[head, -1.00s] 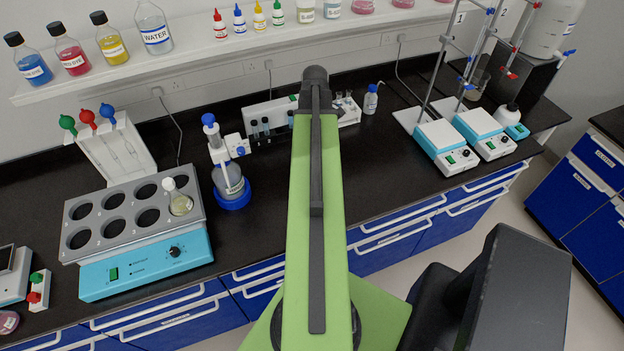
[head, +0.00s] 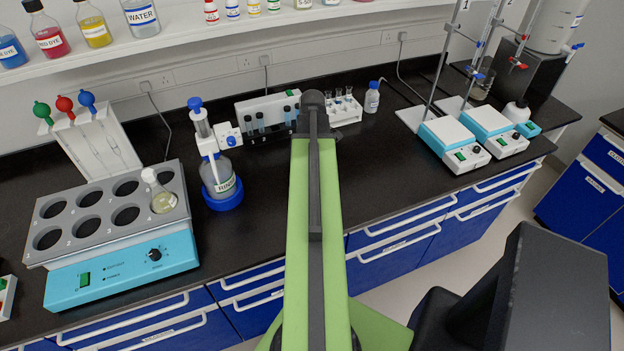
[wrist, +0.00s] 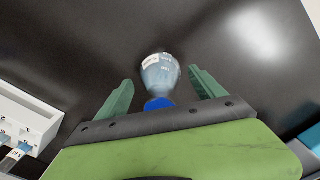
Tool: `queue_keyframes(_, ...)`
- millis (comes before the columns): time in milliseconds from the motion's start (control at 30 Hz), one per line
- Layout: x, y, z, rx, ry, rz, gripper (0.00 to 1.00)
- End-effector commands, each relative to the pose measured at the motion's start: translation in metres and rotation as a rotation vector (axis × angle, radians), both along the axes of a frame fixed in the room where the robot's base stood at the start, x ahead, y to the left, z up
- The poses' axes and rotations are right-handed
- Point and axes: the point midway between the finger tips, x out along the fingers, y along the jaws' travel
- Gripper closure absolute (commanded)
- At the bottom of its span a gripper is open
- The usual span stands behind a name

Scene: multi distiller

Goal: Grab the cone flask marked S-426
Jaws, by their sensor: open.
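A stoppered cone flask (head: 163,198) with yellowish liquid stands in a right-hand well of the grey-topped heater block (head: 45,240) at the left of the head view. No S-426 mark can be read on it. In the wrist view my gripper (wrist: 160,88) is open, its two green fingers apart. A clear bottle (wrist: 160,72) with a blue cap and a white label shows between and just beyond the fingertips; its label is unreadable. It looks like the small blue-capped bottle (head: 372,98) at the back of the bench. My arm hides the gripper in the head view.
A dispenser bottle (head: 221,180) with a blue base stands right of the heater. A tube rack (head: 346,110) stands beside the small bottle. Two stirrer hotplates (head: 455,143) with stands are to the right. A shelf (head: 200,38) overhangs the back.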

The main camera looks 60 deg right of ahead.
Motion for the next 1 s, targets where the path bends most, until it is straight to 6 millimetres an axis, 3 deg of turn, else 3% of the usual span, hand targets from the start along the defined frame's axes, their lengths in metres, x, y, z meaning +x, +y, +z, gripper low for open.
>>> queue_keyframes(200, 0.0003, 0.0002, 0.0002, 0.0, 0.0, 0.0, 0.23)
queue_keyframes(767, 0.0008, 0.0006, 0.0002, 0.0, 0.0, 0.001, 0.95)
queue_keyframes(1000, 0.0009, 0.0008, 0.0014, 0.0, 0.0, 0.002, 0.95)
